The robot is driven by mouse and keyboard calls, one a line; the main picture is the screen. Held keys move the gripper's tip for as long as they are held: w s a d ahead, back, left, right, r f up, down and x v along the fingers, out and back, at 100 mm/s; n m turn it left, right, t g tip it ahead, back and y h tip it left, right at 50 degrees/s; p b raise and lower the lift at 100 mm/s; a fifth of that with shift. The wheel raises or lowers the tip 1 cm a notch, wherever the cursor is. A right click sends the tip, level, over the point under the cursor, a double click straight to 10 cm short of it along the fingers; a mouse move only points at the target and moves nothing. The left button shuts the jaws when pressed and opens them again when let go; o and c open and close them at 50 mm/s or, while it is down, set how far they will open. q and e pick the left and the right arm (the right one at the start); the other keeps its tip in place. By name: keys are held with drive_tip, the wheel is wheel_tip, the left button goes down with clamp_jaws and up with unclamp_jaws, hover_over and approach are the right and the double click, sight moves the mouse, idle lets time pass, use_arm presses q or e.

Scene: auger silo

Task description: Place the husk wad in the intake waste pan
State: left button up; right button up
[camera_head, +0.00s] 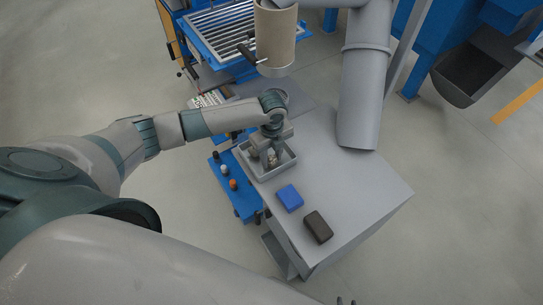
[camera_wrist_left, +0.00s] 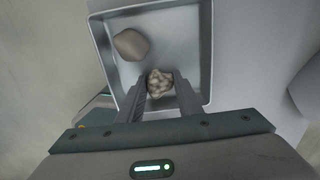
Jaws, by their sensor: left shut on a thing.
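The husk wad (camera_wrist_left: 160,84), a pale, knobbly lump, sits between the fingers of my left gripper (camera_head: 272,160). In the left wrist view the left gripper (camera_wrist_left: 160,88) is shut on it. The wad is over or inside a grey, square, shallow pan (camera_wrist_left: 207,50), which I take as the intake waste pan. I cannot tell whether the wad touches the pan's floor. The pan (camera_head: 291,163) stands on the near-left part of a grey cabinet top.
A smooth tan lump (camera_wrist_left: 131,45) lies in the pan. A blue block (camera_head: 289,198) and a dark block (camera_head: 318,226) lie on the cabinet top (camera_head: 365,190). A grey chute (camera_head: 360,100) and a beige cylinder (camera_head: 275,38) hang behind. A blue shelf (camera_head: 232,185) holds small knobs.

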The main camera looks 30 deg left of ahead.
sight(272, 156)
use_arm(q)
drive_tip(key=o, duration=1.1)
drive_tip(key=shift+o, duration=0.2)
wheel_tip(272, 156, up, 12)
drive_tip(key=shift+r, duration=0.15)
